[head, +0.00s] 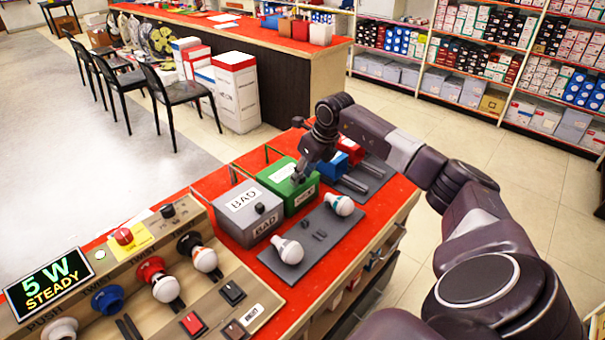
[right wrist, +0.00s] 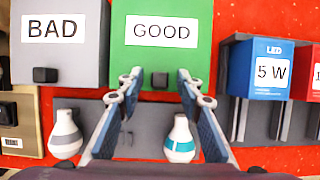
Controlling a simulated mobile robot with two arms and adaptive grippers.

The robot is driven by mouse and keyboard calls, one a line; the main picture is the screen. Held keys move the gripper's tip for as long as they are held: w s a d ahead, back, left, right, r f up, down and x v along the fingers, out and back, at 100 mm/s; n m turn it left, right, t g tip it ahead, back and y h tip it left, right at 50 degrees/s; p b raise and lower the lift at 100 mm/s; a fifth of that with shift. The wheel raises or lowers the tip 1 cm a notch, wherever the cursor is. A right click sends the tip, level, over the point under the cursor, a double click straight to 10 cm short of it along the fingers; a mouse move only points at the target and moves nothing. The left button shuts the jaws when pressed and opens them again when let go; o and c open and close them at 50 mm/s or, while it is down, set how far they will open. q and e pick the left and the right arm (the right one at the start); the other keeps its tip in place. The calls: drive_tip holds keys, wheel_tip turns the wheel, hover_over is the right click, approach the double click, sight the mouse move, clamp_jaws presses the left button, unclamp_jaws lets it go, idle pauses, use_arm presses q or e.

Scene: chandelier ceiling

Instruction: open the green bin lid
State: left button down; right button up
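The green bin (head: 277,174) stands on the red counter with its lid down. In the right wrist view the green lid (right wrist: 187,50) has a white GOOD label (right wrist: 161,31) and a small dark knob (right wrist: 160,81) near its front edge. My right gripper (head: 301,176) is over the front of the green bin and hides part of it. In the right wrist view my right gripper (right wrist: 158,88) is open, with its fingertips apart on either side of the knob. Nothing is held; contact with the lid cannot be told. My left gripper is not in view.
The grey BAD bin (head: 236,226) stands left of the green one, the blue 5 W box (right wrist: 271,70) right. Two bulbs (head: 289,250) (head: 341,204) sit on a grey tray (head: 320,250) in front. The test panel (head: 215,300) is at lower left.

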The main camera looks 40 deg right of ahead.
sight(275, 167)
clamp_jaws()
drive_tip(key=shift+w, duration=0.1)
drive_tip(key=w, duration=0.3)
drive_tip(key=w+b, duration=0.1)
drive_tip(key=w, duration=0.2)
drive_tip(key=w+a+b, duration=0.1)
drive_tip(key=w, duration=0.3)
drive_tip(key=shift+d, duration=0.1)
idle(0.3)
drive_tip(key=shift+o, duration=0.2)
unclamp_jaws()
drive_tip(key=shift+s, duration=0.1)
drive_tip(key=shift+r, duration=0.1)
drive_tip(key=v, duration=1.2)
